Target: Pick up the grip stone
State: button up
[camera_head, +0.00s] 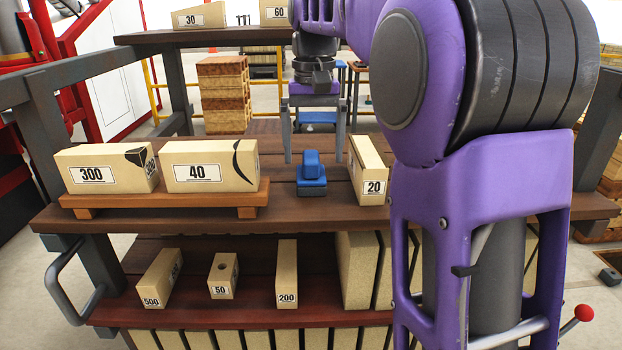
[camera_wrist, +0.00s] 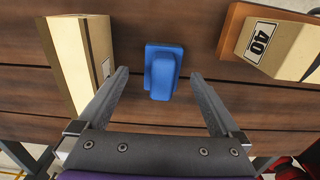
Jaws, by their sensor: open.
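The blue grip stone (camera_head: 311,178), a flat base with a raised narrower block on top, sits on the middle wooden shelf between the 40 brick and the 20 brick. My gripper (camera_head: 315,158) is open, pointing down, with its fingers apart and empty. In the head view its fingertips appear above and behind the stone. In the wrist view the stone (camera_wrist: 162,72) shows between the two fingers of my gripper (camera_wrist: 159,76), with a gap on each side. I see no contact.
The 300 brick (camera_head: 105,168) and 40 brick (camera_head: 208,166) rest on a wooden stand left of the stone. The 20 brick (camera_head: 368,172) stands close on the right. A lower shelf holds more bricks, and an upper shelf (camera_head: 190,36) is behind. Bare shelf surrounds the stone.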

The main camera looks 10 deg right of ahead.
aim_at(311, 155)
jog(key=f, duration=0.2)
jog(key=w+f+b, duration=0.1)
jog(key=f, duration=0.1)
jog(key=shift+a+f, duration=0.1)
jog(key=shift+f, duration=0.6)
grip_shut()
jog(key=shift+r, duration=0.1)
notch_tip(311, 155, up, 10)
jog(key=shift+f+p, duration=0.1)
jog(key=shift+p, duration=1.1)
